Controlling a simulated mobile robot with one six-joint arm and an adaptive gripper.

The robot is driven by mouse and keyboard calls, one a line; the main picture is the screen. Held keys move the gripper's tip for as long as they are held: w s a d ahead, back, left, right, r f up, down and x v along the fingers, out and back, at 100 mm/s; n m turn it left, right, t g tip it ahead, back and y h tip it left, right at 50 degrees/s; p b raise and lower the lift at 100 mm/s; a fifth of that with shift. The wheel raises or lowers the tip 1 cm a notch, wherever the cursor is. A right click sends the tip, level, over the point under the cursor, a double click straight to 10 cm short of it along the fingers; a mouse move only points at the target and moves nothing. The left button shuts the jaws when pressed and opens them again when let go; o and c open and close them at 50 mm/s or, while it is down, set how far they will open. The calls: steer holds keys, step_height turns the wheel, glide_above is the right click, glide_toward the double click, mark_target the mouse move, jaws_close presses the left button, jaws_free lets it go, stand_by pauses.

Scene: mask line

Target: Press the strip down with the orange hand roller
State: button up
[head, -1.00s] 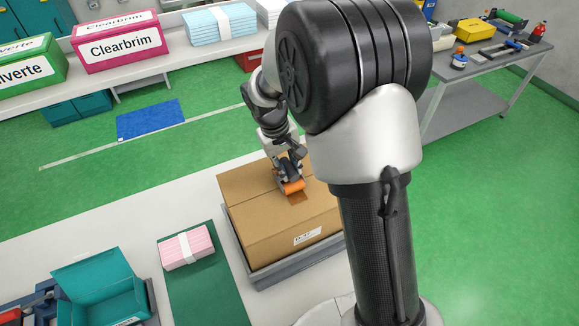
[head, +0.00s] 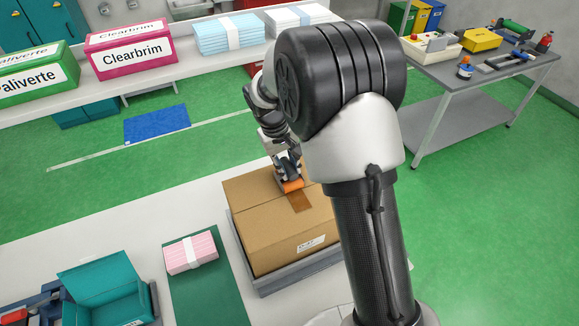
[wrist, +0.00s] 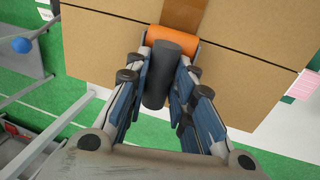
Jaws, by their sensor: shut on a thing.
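A closed brown cardboard box (head: 262,222) stands on the work table. My gripper (head: 288,168) is shut on the roller's dark handle (wrist: 160,75), above the far part of the box top. The strip under the drum is hidden.
The box sits in a grey tray (head: 290,280). To its left are a green mat (head: 215,295) with a pink pack (head: 191,252) and an open teal box (head: 105,295). A grey side table (head: 460,125) with tools stands at the right.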

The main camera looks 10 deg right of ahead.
mark_target(294, 176)
steer(key=shift+s+d, duration=0.1)
steer(key=shift+s, duration=0.35)
steer(key=shift+s, duration=0.1)
steer(key=shift+s+d+b, duration=0.1)
steer(key=shift+s+b, duration=0.2)
steer(key=shift+s, duration=0.05)
steer(key=shift+s, duration=0.15)
steer(key=shift+s+d, duration=0.1)
steer(key=shift+s, duration=0.35)
steer(key=shift+s, duration=0.1)
steer(key=shift+s, duration=0.3)
